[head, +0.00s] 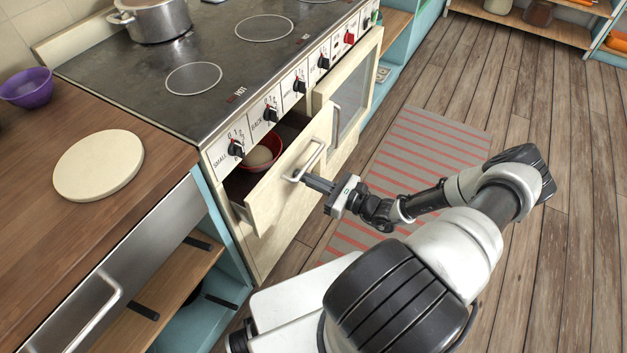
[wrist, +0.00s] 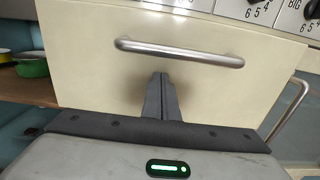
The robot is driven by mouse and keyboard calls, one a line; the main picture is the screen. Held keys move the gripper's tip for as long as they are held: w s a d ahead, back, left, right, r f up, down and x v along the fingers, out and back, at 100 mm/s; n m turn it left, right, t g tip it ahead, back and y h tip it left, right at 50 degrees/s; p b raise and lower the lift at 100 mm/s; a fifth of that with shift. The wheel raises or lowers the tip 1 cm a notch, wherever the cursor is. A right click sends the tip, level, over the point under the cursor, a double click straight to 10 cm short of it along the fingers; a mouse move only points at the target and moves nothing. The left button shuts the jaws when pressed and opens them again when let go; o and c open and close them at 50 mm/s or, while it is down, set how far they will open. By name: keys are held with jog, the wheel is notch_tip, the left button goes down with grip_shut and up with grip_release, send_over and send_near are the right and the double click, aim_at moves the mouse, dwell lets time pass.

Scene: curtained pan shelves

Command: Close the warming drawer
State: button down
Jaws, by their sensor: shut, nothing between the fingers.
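The warming drawer (head: 290,172) is a cream drawer under the stove's knob panel, and it stands partly open. A red bowl (head: 262,152) with something pale in it sits inside. The drawer has a silver bar handle (head: 308,161), which also shows across the drawer front in the wrist view (wrist: 180,52). My gripper (head: 308,179) is shut and empty, with its fingertips at the drawer front close to the handle. In the wrist view the fingers (wrist: 161,78) point at the front just below the handle bar. I cannot tell whether they touch it.
The stove (head: 240,60) has a pot (head: 155,20) on top. A wooden counter (head: 60,210) with a round board (head: 98,165) and purple bowl (head: 27,88) is at left. An oven door (head: 350,85) is right of the drawer. A striped rug (head: 425,150) covers open floor.

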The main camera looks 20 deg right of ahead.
jog(key=x, duration=0.7)
jog(key=shift+s+d, duration=0.25)
jog(key=v, duration=1.3)
jog(key=shift+s, duration=0.15)
